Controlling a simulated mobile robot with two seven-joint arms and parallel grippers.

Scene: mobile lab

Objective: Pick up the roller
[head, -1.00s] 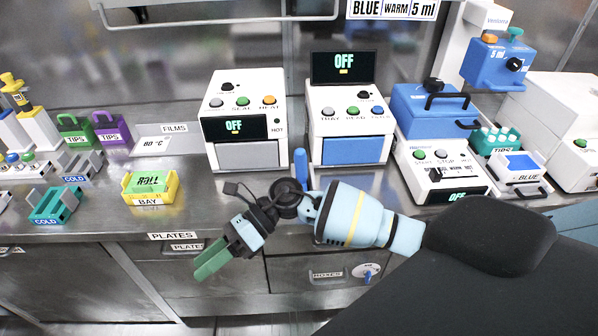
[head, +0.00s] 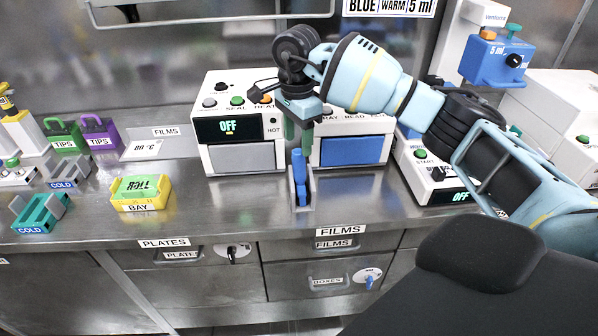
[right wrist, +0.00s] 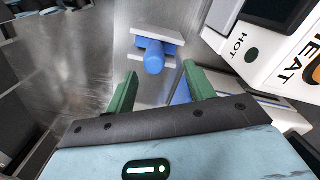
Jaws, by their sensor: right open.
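The roller (head: 299,170), a thing with a blue upright handle, stands in a pale grey holder (head: 303,196) on the bench, in front of the gap between two white instruments. It also shows in the right wrist view as a blue rounded end (right wrist: 154,58) with more blue behind the right finger. My right gripper (head: 298,147) points down just above the handle, its green fingers apart and nothing held. In the right wrist view the handle's end lies between and beyond the fingertips (right wrist: 160,72). I cannot tell whether the fingers touch it. My left gripper is not in view.
White instruments (head: 240,160) stand close behind and to both sides. A yellow bay (head: 142,204) with a green piece marked ROLL sits to the left, beside a teal COLD rack (head: 40,214). The bench between bay and roller is clear. Drawers lie below the front edge.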

